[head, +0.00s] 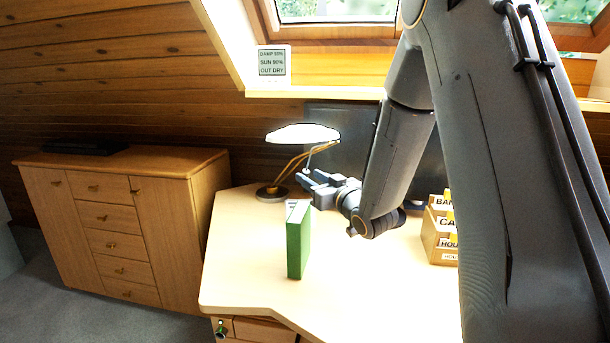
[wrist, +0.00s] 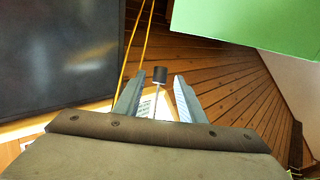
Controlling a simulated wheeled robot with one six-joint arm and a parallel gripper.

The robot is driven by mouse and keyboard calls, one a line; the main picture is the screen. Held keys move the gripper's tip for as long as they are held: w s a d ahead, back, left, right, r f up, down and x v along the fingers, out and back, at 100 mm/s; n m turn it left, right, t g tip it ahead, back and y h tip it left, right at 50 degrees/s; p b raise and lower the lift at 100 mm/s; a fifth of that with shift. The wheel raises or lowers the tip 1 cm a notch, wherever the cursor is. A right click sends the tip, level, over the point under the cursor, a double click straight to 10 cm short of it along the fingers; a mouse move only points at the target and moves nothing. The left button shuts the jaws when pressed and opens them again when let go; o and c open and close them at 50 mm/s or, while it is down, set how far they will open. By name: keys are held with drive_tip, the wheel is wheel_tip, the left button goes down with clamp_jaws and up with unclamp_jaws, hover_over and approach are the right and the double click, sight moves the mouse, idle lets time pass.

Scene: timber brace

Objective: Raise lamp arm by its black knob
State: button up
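The desk lamp has a pale shade (head: 302,133), a golden two-rod arm (head: 287,170) and a round base (head: 271,194) at the back left of the desk. Its rods also show in the wrist view (wrist: 146,42). The black knob (wrist: 160,74) sits on a thin pale rod, centred between my fingertips in the wrist view. My gripper (head: 307,180) points left, below the shade. Its fingers are apart in the wrist view (wrist: 157,84), with visible gaps either side of the knob. I cannot tell whether the knob is between the tips or just beyond them.
A green upright box (head: 299,240) stands on the desk (head: 365,290) in front of my gripper; a green face fills the wrist view's upper right (wrist: 255,28). A dark screen (head: 345,135) stands behind. A labelled wooden box (head: 436,242) is at right. The front desk is clear.

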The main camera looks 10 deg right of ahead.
sight(308, 175)
drive_tip(key=shift+x, duration=2)
clamp_jaws()
